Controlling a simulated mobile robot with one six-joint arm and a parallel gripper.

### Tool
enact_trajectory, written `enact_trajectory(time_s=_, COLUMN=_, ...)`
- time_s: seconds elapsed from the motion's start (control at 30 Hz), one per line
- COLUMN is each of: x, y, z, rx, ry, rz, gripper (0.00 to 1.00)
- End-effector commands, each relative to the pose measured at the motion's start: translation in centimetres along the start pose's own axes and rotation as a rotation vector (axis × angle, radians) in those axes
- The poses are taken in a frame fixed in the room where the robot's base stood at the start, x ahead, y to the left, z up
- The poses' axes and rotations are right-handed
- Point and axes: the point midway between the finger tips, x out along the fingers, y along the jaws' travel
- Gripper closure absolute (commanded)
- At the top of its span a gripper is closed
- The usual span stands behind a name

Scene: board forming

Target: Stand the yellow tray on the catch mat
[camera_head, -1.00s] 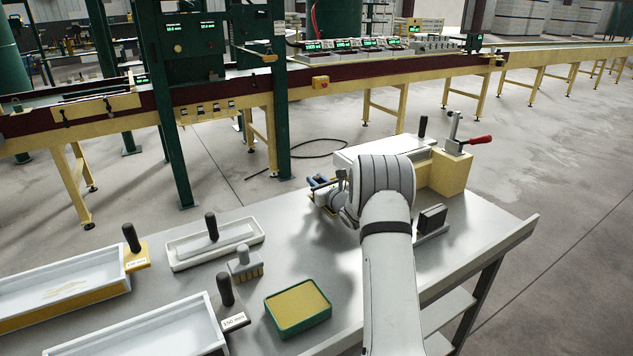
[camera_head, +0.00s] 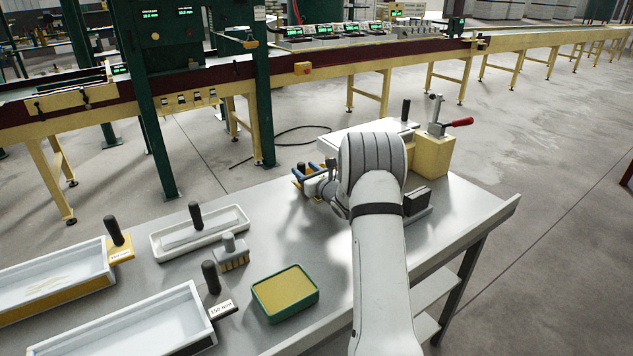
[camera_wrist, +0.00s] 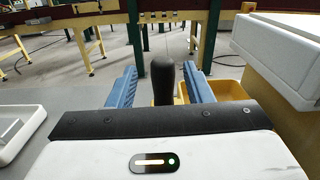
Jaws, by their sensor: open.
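A small yellow tray (camera_wrist: 228,90) shows in the wrist view, partly hidden behind my right finger and the gripper body. An upright black handle (camera_wrist: 164,82) stands between my blue fingers; it seems to belong to this tray, but its base is hidden. My gripper (camera_wrist: 160,88) is open, with a finger on either side of the handle and visible space between. In the head view my gripper (camera_head: 306,175) is low over the table, beside bits of yellow, largely hidden by my arm. I cannot identify the catch mat for certain; a green-edged pad with a tan top (camera_head: 285,292) lies nearer the front.
A white box (camera_head: 335,143) and a yellow block with a red-handled clamp (camera_head: 433,157) stand at the table's far right. A brush (camera_head: 232,252), a white trough (camera_head: 200,235) and long moulds (camera_head: 150,320) fill the left. Open metal table (camera_head: 270,222) lies between.

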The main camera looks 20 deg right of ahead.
Motion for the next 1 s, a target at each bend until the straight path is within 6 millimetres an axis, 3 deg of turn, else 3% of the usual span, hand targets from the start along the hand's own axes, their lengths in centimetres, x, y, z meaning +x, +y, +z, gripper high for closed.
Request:
enact_trajectory(time_s=0.1, x=-2.9, y=-0.1, z=-0.1, rx=0.001, ry=0.001, rz=-0.004, gripper=0.54)
enact_trajectory(time_s=0.3, x=-6.8, y=-0.1, z=-0.1, rx=0.001, ry=0.0, rz=-0.003, gripper=0.54)
enact_trajectory(time_s=0.5, x=-8.8, y=-0.1, z=0.0, rx=0.0, ry=0.0, rz=-0.001, gripper=0.54)
enact_trajectory(time_s=0.67, x=-9.1, y=0.4, z=0.3, rx=-0.01, ry=0.002, rz=0.014, gripper=0.54)
enact_trajectory(time_s=0.77, x=-9.1, y=3.0, z=1.7, rx=-0.067, ry=0.012, rz=0.095, gripper=0.54)
enact_trajectory(time_s=0.87, x=-9.9, y=8.4, z=4.0, rx=-0.19, ry=0.037, rz=0.263, gripper=0.54)
enact_trajectory(time_s=1.0, x=-13.5, y=17.6, z=6.7, rx=-0.451, ry=0.078, rz=0.572, gripper=0.54)
